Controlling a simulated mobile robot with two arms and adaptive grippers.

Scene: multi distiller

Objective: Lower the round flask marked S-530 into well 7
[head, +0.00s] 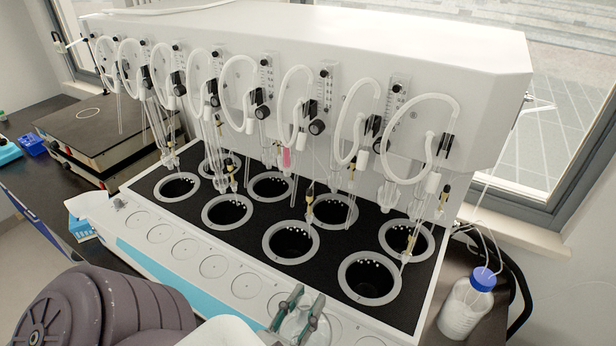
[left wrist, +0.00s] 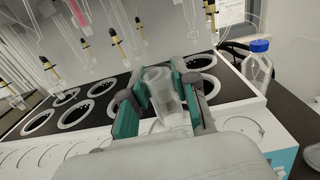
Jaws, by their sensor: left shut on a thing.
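My left gripper (head: 303,303) is shut on a clear glass flask (head: 300,326) at the bottom of the head view. It is over the front ledge of the white distiller (head: 420,325), just in front of the wells. In the left wrist view the flask (left wrist: 163,92) shows between the green fingers of the left gripper (left wrist: 164,88). No marking is readable on it. The black wells with grey rims stand in two rows; the nearest right front one (head: 369,278) is open and looks empty. I cannot read well numbers. My right gripper is not in view.
White tubes and glass stems with yellow-black tips (head: 310,205) hang above the wells. A blue-capped bottle (head: 467,303) stands to the right with thin tubing. A flat hotplate (head: 90,130) is at the far left. The ledge has shallow round recesses (head: 214,266).

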